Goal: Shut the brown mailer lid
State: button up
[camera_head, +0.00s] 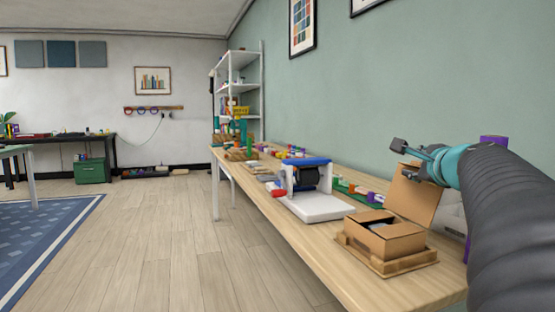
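The brown mailer box (385,238) sits open on a wooden tray (390,266) near the front end of the long workbench. Its lid (413,195) stands up at the back right, leaning slightly back. Something greyish shows inside the box, too small to name. My gripper (398,148) is above the top edge of the lid, at the end of my arm coming in from the right. The gap between gripper and lid is hard to judge. The gripper is small and seen from the side, so its finger opening is unclear.
A white and blue machine (308,190) stands on the workbench (268,205) left of the box. Small coloured bins (350,193) lie behind it along the wall. A white shelf rack (238,90) stands at the far end. The wooden floor (160,240) left of the bench is clear.

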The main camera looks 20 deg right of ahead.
grip_shut()
jog(key=shift+a, duration=0.15)
